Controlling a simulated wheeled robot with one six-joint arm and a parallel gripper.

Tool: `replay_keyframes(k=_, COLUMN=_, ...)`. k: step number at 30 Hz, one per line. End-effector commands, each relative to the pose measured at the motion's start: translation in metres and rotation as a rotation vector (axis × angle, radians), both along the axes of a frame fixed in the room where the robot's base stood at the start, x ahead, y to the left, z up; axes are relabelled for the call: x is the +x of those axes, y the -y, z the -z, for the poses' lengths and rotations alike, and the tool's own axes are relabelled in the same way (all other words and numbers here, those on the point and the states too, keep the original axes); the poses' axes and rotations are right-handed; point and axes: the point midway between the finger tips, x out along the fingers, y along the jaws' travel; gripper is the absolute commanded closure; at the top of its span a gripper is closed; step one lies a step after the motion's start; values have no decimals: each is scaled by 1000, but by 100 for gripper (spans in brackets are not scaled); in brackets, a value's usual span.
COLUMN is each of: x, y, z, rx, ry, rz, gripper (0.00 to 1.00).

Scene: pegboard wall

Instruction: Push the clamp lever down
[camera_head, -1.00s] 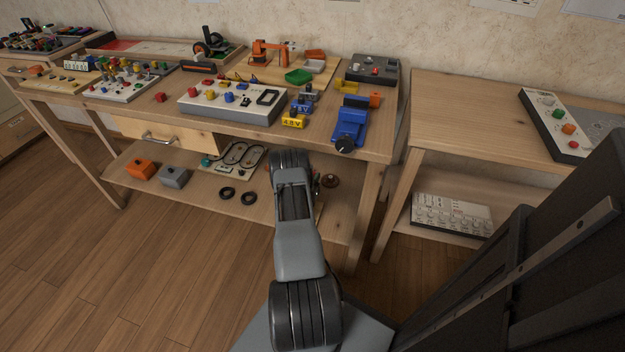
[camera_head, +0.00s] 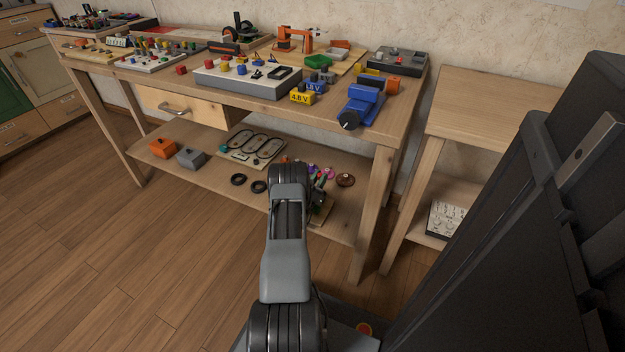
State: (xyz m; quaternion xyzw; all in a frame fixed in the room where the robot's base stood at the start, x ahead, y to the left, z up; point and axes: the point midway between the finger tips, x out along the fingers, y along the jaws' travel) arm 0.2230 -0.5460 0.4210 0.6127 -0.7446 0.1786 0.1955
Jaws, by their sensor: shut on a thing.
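I cannot make out a clamp lever for certain. A dark upright part (camera_head: 321,187) stands on a small wooden board (camera_head: 321,213) on the lower shelf, partly behind my arm; it is too small and covered to tell whether it is the clamp. A blue vise-like device (camera_head: 362,105) with a black knob sits at the right front of the bench top. My arm is folded in the lower middle of the view, in front of the bench. My gripper is hidden behind the arm's links, so its fingers and anything in them do not show.
The bench top (camera_head: 128,77) is crowded with a button panel (camera_head: 246,82), a yellow 4.8 V block (camera_head: 301,97) and an orange arm model (camera_head: 295,38). The lower shelf (camera_head: 195,172) holds orange and grey boxes, black rings and a track board. A second table (camera_head: 480,105) stands right. Floor at left is clear.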

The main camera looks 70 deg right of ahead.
Motion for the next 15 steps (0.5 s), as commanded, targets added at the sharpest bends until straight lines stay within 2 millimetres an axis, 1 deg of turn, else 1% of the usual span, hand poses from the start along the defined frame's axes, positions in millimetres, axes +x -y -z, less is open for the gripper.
replay_keyframes(k=12, x=-2, y=0, z=0, rx=-7, ry=-2, rz=4, gripper=100)
replay_keyframes(k=13, x=-2, y=0, z=0, rx=-7, ry=-2, rz=4, gripper=78)
replay_keyframes(k=15, x=-2, y=0, z=0, rx=-7, ry=-1, rz=4, gripper=72)
